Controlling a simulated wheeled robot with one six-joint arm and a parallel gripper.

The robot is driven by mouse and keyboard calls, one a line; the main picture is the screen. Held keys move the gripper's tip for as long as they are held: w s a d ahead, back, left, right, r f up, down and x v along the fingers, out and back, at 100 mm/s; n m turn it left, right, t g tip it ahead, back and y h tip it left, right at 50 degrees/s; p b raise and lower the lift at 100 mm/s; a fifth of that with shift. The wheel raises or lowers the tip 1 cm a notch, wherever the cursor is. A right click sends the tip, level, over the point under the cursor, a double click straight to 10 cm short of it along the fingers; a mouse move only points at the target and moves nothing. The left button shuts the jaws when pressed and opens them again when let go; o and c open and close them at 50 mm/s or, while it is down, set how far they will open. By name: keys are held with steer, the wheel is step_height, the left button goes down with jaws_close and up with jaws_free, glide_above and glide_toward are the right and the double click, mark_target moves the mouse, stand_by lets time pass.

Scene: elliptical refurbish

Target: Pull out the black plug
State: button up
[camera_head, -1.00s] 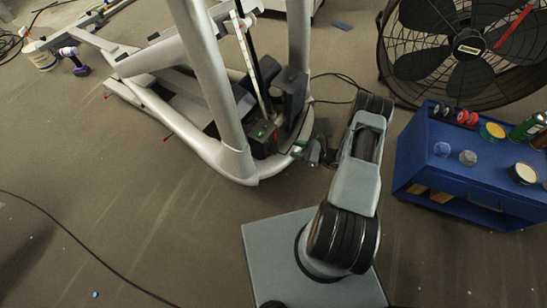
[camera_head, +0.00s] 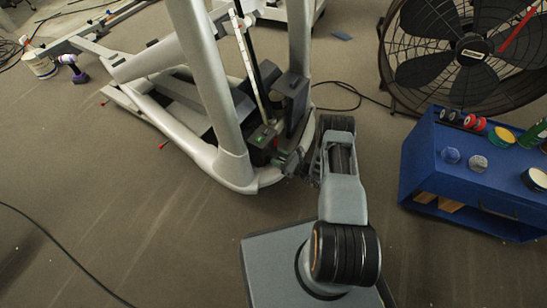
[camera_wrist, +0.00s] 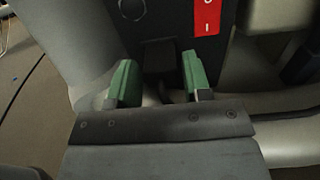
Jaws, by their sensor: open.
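The black plug (camera_wrist: 158,55) sits in the dark panel (camera_wrist: 165,20) low on the grey elliptical machine, below and left of a red switch (camera_wrist: 208,16). In the wrist view my gripper (camera_wrist: 161,82) is open, its two green fingertips on either side of the plug's line. The plug shows just beyond the fingertips, and I cannot tell whether they touch it. In the head view my gripper (camera_head: 287,161) is at the machine's base, beside the black box (camera_head: 264,137). The plug cannot be made out there.
The elliptical's pale frame (camera_head: 237,165) stands close to my gripper. A blue cabinet (camera_head: 450,185) with jars and cans is on the right. A large black fan (camera_head: 455,50) stands behind it. A black cable (camera_head: 345,92) lies on the floor. Floor at the lower left is mostly clear.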

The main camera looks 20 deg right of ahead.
steer(key=shift+x, duration=1.3)
steer(key=shift+c, duration=0.3)
jaws_close()
